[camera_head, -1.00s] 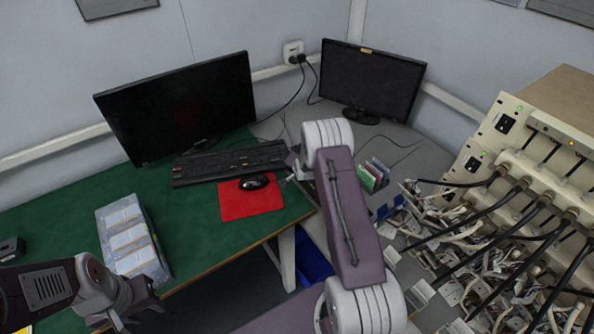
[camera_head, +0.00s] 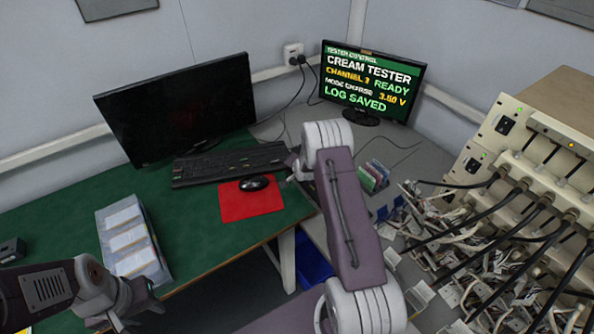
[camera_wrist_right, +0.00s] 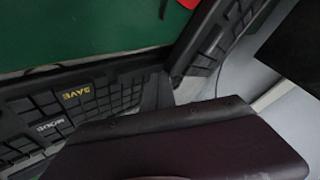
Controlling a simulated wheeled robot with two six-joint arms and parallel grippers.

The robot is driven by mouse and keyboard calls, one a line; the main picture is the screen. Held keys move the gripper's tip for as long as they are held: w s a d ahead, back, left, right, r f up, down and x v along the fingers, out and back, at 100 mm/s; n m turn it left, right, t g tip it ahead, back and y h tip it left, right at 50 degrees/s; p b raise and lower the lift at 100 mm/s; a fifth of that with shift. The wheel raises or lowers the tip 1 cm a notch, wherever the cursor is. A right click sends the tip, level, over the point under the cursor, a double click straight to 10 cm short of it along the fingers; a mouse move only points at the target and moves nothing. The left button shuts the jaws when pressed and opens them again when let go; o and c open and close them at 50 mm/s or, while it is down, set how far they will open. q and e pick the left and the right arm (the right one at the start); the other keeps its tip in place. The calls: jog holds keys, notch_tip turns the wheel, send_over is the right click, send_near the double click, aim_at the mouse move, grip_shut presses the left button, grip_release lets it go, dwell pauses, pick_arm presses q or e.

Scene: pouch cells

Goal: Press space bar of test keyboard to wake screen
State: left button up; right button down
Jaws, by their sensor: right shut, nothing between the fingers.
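The right-hand monitor (camera_head: 368,83) is lit and shows "CREAM TESTER", "CHANNEL 3 READY" and "LOG SAVED". A black keyboard (camera_head: 228,163) lies on the green desk in the head view. I cannot tell for certain whether these are the same keyboard. My right gripper (camera_head: 293,168) is shut and empty near the right end of the desk keyboard, mostly hidden by its arm. Contact with a key cannot be seen. My left gripper (camera_head: 132,303) is low at the left; its jaw gap is unclear.
The large left monitor (camera_head: 180,108) is dark. A black mouse (camera_head: 254,183) rests on a red mat (camera_head: 235,207). A clear tray of pouches (camera_head: 107,216) stands at the desk's left. Cables and clips (camera_head: 470,265) crowd the right side by the tester (camera_head: 497,125).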

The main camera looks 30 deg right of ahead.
jog(key=shift+r, duration=0.35)
notch_tip(320, 180, up, 5)
jog(key=p, duration=0.3)
jog(key=shift+r+p, duration=0.1)
jog(key=shift+p, duration=0.25)
dwell(0.4)
